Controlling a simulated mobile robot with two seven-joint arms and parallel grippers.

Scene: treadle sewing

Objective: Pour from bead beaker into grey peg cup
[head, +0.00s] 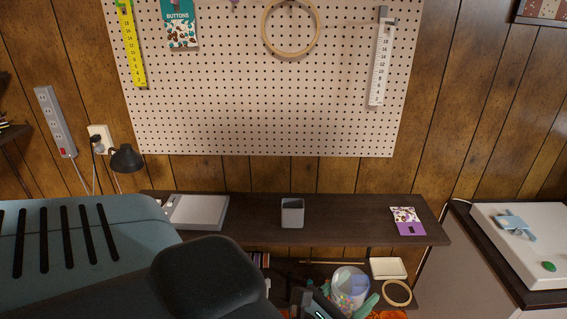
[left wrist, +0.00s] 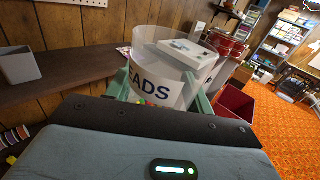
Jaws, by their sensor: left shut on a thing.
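The grey peg cup (head: 292,213) stands upright on the dark shelf below the pegboard. It also shows at the left edge of the left wrist view (left wrist: 18,66). The clear bead beaker (head: 351,283) is in front of the shelf, lower and to the right of the cup in the head view. In the left wrist view the beaker (left wrist: 158,72) has dark lettering and some coloured beads low inside. It looks about upright. My left gripper (left wrist: 160,92) is shut on it, a green finger on each side. The beaker is apart from the cup. My right gripper is out of view.
A pale flat box (head: 198,212) lies left of the cup on the shelf (head: 345,222), and a purple card (head: 407,221) lies to its right. The shelf around the cup is clear. A wooden hoop (head: 397,292) and a cream tray (head: 389,268) sit lower down.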

